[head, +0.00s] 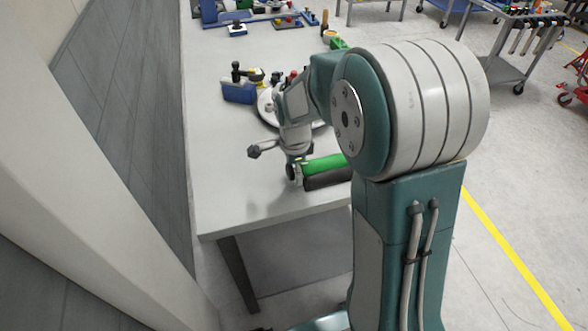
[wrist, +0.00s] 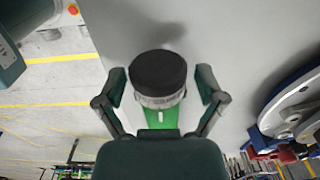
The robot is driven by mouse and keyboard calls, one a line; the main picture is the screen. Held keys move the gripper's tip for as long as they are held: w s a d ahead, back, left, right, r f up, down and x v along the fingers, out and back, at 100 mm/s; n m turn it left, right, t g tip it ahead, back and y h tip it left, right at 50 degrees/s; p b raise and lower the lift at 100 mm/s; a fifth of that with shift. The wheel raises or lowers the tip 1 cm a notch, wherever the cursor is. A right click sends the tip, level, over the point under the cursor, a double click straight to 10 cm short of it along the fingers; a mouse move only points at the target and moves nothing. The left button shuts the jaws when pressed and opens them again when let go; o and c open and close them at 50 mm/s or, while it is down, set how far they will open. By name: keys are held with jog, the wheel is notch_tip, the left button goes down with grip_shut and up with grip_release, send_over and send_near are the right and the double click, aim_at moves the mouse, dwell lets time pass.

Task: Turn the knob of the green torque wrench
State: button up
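The green torque wrench (head: 325,163) lies near the front of the grey table in the head view, partly hidden behind my arm. In the wrist view its green body (wrist: 161,120) shows below the knob (wrist: 158,72), which has a black end and a silver band. My gripper (wrist: 161,82) has one finger on each side of the knob, with a narrow gap visible at each side. It is open. In the head view my gripper (head: 292,158) is at the wrench's left end, and the fingertips are hard to make out.
A blue tool block (head: 238,93) and a round, pale disc-like part (head: 266,108) stand farther back on the table (head: 235,195). More blue fixtures (head: 237,29) sit at the far end. A grey wall (head: 120,120) runs along the left. The table's front left is clear.

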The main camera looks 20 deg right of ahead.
jog(key=c, duration=0.7)
jog(key=shift+s+t, duration=0.1)
jog(key=shift+t, duration=0.2)
jog(key=t, duration=0.3)
jog(key=shift+s+f+t, duration=0.1)
jog(key=shift+s+t, duration=0.05)
jog(key=shift+t, duration=0.15)
jog(key=t, duration=0.5)
jog(key=shift+f, duration=0.1)
jog(key=shift+t, duration=0.4)
